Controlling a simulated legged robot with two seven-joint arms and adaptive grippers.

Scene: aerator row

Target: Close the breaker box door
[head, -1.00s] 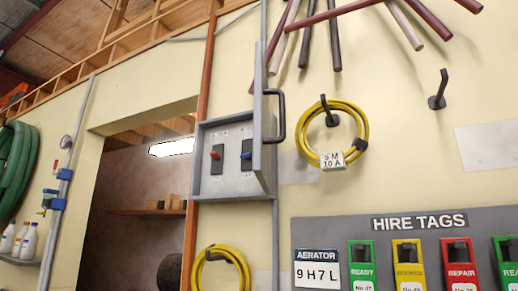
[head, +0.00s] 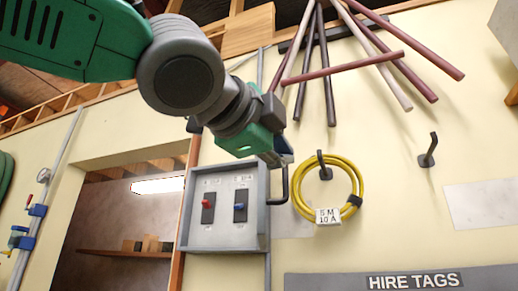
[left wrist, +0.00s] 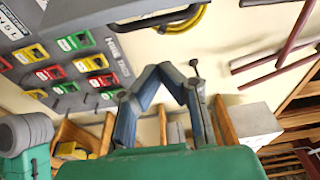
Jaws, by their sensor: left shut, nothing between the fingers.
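The breaker box (head: 222,240) is a grey wall box with a red and a blue switch showing on its face. Its door (head: 264,208) stands open at the right side, seen nearly edge-on, with a black handle (head: 284,196) on its right. My left gripper (head: 283,155) is in front of the door's upper part and hides it; I cannot tell whether it touches. In the left wrist view, the gripper's blue fingers (left wrist: 170,75) are shut with nothing between them, and a dark handle (left wrist: 160,21) shows beyond them. My right gripper is not in view.
A yellow cable coil (head: 360,185) hangs on a hook right of the door. Dark and reddish rods (head: 330,75) fan out above. The hire tags board (head: 330,283) is below right. A doorway opening (head: 110,215) lies left of the box.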

